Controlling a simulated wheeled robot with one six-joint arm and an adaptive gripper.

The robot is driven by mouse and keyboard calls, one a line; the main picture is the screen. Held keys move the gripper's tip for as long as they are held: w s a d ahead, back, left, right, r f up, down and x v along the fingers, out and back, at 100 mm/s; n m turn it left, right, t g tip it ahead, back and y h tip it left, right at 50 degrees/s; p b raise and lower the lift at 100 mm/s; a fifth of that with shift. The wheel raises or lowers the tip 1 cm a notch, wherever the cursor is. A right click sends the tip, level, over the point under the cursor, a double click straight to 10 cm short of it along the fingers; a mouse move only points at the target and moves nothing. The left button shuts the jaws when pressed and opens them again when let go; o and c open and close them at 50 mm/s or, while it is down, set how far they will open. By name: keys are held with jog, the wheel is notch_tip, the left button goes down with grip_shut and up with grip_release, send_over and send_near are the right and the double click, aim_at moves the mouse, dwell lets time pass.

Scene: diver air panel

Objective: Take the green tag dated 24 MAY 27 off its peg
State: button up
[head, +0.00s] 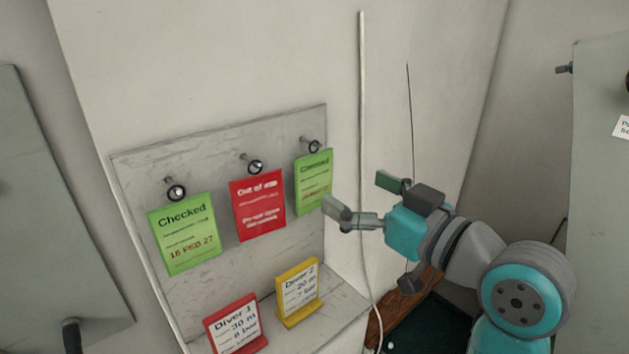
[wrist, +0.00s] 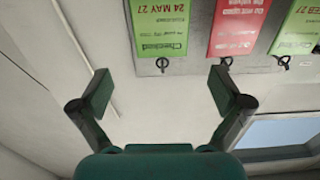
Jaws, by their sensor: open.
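The green tag dated 24 MAY 27 (wrist: 160,27) hangs from its ring and peg. In the head view it is the right-hand green tag (head: 314,183), with its date too small to read there. In the wrist view the picture is upside down, and the tag's ring (wrist: 162,63) shows at its edge. My gripper (head: 362,200) is open and empty, to the right of the tag and apart from it. In the wrist view my gripper (wrist: 165,92) has its two fingers wide apart, with the tag beyond them.
A red tag (head: 258,204) hangs beside it, and a green tag dated 18 FEB 27 (head: 184,234) hangs further left. A red Diver 1 card (head: 235,325) and a yellow Diver 2 card (head: 298,292) stand below on a ledge. A pale vertical pipe (head: 362,120) runs right of the board.

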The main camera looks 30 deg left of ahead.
aim_at(315, 170)
jog(key=x, duration=0.9)
jog(key=shift+a+f, duration=0.15)
jog(key=shift+a, duration=0.1)
jog(key=c, duration=0.8)
